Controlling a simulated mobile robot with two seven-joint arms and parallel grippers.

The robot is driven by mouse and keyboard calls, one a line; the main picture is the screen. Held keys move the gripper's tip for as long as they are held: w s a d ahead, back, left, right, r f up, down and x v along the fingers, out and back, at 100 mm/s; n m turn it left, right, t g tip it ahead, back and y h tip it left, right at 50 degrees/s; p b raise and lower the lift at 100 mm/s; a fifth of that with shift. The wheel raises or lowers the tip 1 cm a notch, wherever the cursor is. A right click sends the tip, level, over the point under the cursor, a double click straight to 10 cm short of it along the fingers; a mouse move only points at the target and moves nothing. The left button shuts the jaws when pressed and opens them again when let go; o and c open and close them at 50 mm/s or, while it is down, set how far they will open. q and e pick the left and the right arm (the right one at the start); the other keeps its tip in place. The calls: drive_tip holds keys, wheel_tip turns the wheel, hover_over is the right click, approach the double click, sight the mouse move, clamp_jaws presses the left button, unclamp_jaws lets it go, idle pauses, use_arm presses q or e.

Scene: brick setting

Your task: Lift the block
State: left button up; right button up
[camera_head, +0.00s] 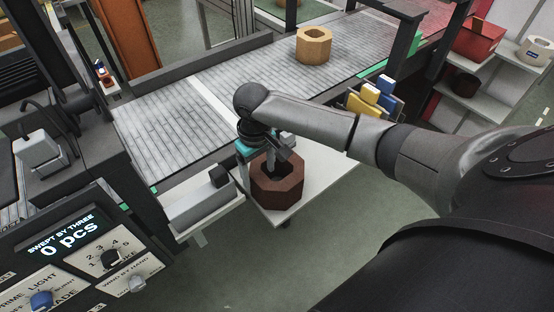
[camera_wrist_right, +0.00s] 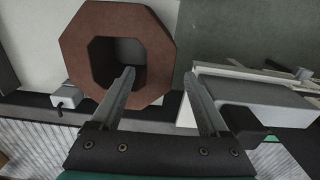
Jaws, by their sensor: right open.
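A reddish-brown octagonal block (camera_head: 277,190) with a square-looking hole stands on a white shelf (camera_head: 318,187) beside the conveyor. It also shows in the right wrist view (camera_wrist_right: 75,45), in the upper left. My right gripper (camera_head: 279,165) is at the block in the head view, over its hole and far rim. In the right wrist view its two fingers (camera_wrist_right: 165,88) are spread apart. Contact cannot be told. My left gripper is in neither view.
A tan octagonal block (camera_head: 314,45) stands on the grey conveyor (camera_head: 180,115). A grey device (camera_head: 199,207) sits just left of the brown block. A control panel (camera_head: 85,258) is at the lower left. Shelves with a red bin (camera_head: 473,40) stand at the right.

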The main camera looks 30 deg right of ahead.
drive_tip(key=f, duration=0.4)
drive_tip(key=f+b, duration=0.1)
drive_tip(key=f, duration=0.1)
drive_tip(key=shift+s, duration=0.35)
drive_tip(key=shift+r, duration=0.1)
clamp_jaws()
drive_tip(key=shift+d, duration=0.1)
idle(0.8)
drive_tip(key=shift+w+r, duration=0.15)
drive_tip(key=shift+w, duration=0.05)
